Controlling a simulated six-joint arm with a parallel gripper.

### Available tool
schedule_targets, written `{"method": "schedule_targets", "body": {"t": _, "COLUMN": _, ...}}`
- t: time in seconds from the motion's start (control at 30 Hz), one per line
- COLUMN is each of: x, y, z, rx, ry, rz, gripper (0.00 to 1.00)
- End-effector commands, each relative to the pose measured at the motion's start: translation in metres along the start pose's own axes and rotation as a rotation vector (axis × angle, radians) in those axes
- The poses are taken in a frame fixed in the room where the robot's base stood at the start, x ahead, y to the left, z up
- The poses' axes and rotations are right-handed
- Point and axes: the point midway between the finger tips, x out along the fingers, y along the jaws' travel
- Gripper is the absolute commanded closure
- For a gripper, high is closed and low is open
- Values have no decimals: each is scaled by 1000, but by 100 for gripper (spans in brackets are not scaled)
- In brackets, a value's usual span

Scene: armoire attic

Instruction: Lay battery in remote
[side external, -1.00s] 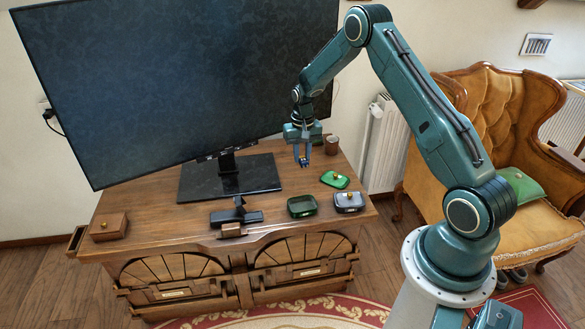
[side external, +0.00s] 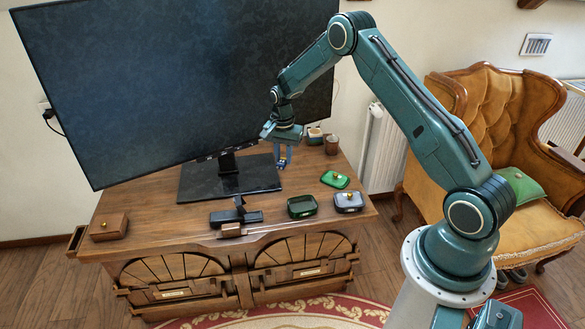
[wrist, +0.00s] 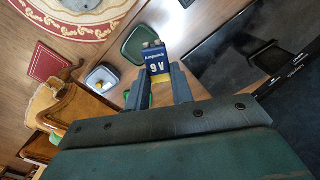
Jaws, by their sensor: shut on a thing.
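My gripper (side external: 283,163) is shut on the battery (wrist: 157,64), a dark blue and yellow 9 V block. In the wrist view it sits between my fingertips with its terminals outward. My gripper holds it above the cabinet top, by the right end of the TV base. What I take to be the remote (side external: 248,218) is a dark object near the cabinet's front edge, with a part standing up from it. It lies to the left of and in front of my gripper. Its inside is too small to make out.
A dark green open box (side external: 302,207), a grey lidded box (side external: 349,202) and a green lid (side external: 335,180) lie on the right. The large TV (side external: 180,80) rises behind, on its black base (side external: 205,182). A brown cup (side external: 331,145) stands at the back right.

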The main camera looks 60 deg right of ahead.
Motion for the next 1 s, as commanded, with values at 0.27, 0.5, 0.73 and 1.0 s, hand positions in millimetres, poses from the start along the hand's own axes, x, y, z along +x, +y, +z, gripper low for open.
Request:
{"method": "schedule_targets", "body": {"t": 0.27, "x": -1, "y": -22, "z": 16, "rx": 260, "ry": 0, "rz": 0, "gripper": 99}}
{"method": "schedule_targets", "body": {"t": 0.5, "x": -3, "y": -40, "z": 31, "rx": 488, "ry": 0, "rz": 0, "gripper": 99}}
{"method": "schedule_targets", "body": {"t": 0.73, "x": -4, "y": -56, "z": 47, "rx": 705, "ry": 0, "rz": 0, "gripper": 99}}
{"method": "schedule_targets", "body": {"t": 1.0, "x": -6, "y": -72, "z": 63, "rx": 931, "ry": 0, "rz": 0, "gripper": 99}}
